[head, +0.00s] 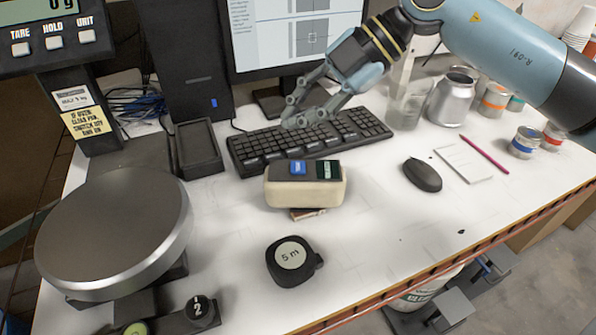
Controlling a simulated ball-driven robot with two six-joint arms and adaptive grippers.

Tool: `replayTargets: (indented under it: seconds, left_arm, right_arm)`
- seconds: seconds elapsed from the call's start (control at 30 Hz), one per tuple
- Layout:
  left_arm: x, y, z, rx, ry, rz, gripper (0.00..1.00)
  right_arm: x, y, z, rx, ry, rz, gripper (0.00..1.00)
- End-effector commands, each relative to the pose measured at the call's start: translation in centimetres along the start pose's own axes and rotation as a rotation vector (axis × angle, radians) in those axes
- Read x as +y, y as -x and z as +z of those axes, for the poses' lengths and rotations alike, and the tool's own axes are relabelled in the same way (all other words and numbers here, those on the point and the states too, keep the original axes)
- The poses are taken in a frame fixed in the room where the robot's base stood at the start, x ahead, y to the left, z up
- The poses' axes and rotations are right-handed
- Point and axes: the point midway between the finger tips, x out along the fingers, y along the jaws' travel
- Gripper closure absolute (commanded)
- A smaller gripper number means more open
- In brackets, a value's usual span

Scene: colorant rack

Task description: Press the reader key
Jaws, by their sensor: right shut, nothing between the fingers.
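The reader (306,194) is a small cream box with a dark top face, near the middle of the white table. A blue key (298,167) sits on its top, with a small dark green display (328,169) to the right of it. The reader rests on something thin and brownish, mostly hidden under it. My right gripper (292,120) comes in from the upper right. Its fingers are shut and empty, in front of the keyboard in the picture, behind and above the reader. It looks apart from the blue key. My left gripper is not in view.
A black keyboard (310,139) lies behind the reader. A tape measure (292,259) stands in front, a mouse (423,175) to the right. A scale with a round plate (115,225) fills the left. Cans and a glass beaker (408,105) stand at the back right.

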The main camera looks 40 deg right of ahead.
Motion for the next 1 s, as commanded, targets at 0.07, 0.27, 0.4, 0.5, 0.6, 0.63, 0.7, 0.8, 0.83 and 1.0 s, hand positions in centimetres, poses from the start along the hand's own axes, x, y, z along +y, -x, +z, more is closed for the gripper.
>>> replayTargets:
  seconds: [0.07, 0.27, 0.4, 0.5, 0.6, 0.63, 0.7, 0.8, 0.83, 1.0]
  left_arm:
    - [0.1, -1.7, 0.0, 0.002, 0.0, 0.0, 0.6]
    - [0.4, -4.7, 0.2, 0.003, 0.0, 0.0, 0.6]
    - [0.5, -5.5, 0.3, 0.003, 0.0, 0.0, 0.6]
    - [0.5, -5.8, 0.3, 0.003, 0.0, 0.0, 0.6]
    - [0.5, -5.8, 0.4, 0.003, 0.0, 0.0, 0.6]
    - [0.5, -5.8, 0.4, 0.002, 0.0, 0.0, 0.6]
    - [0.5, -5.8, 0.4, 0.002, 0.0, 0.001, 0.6]
    - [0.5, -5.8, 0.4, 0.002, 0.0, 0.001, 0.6]
    - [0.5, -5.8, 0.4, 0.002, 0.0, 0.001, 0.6]
    - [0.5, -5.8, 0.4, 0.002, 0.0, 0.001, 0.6]
  right_arm:
    - [-0.9, -1.2, 0.8, 0.0, 0.0, 0.0, 1.0]
    - [-2.4, -3.2, 2.3, 0.0, 0.0, 0.0, 1.0]
    - [-3.0, -4.2, 3.0, 0.001, -0.001, 0.0, 1.0]
    - [-3.3, -4.6, 3.3, 0.001, -0.001, 0.001, 1.0]
    - [-3.4, -4.7, 3.4, 0.001, 0.0, 0.001, 1.0]
    - [-3.4, -4.7, 3.4, 0.001, 0.0, 0.001, 1.0]
    - [-3.4, -4.7, 3.4, 0.001, 0.0, 0.001, 1.0]
    - [-3.4, -4.7, 3.4, 0.001, 0.0, 0.001, 1.0]
    - [-3.4, -4.7, 3.4, 0.001, 0.0, 0.001, 1.0]
    - [-3.4, -4.7, 3.4, 0.001, 0.0, 0.001, 1.0]
